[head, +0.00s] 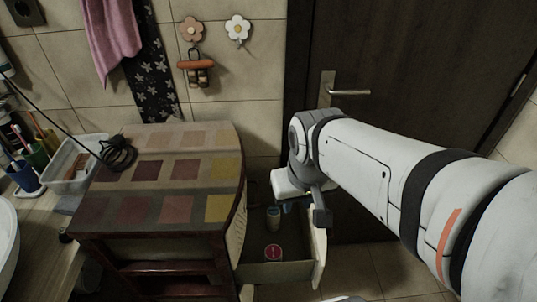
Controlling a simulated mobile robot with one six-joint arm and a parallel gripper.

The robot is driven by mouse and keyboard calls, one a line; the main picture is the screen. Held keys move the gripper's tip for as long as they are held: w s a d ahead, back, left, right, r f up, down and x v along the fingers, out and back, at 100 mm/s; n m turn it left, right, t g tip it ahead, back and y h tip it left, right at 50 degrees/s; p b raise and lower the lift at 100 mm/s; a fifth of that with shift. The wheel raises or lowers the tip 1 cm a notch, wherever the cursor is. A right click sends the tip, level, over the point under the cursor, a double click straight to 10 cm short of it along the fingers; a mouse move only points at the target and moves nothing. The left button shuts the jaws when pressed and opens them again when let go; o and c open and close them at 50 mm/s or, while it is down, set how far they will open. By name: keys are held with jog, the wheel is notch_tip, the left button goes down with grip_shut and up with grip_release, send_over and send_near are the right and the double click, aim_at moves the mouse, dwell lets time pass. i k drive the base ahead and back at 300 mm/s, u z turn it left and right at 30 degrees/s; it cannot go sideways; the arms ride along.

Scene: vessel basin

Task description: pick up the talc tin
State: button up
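A small pale cylinder (273,218) stands in the open drawer (268,273) on the right side of the cabinet. It may be the talc tin, but no label can be read. A round red-pink disc with a white mark (273,252) lies nearer the front of the drawer. My gripper (304,210) is over the drawer's far right part, to the right of the cylinder and apart from it in the picture. One dark finger shows by the drawer's right wall. The rest of the gripper is partly hidden by my wrist, so its opening is unclear.
The cabinet (160,170) has a patchwork top with a coiled black cord (118,153). A white basket (75,165) and cups with brushes (25,175) stand left. A dark door (410,70) with a handle is behind my arm. Tiled floor is clear at lower right.

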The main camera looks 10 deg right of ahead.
aim_at(273, 223)
jog(key=u, duration=0.7)
jog(key=k, duration=2.2)
jog(key=z, duration=0.5)
jog(key=i, duration=1)
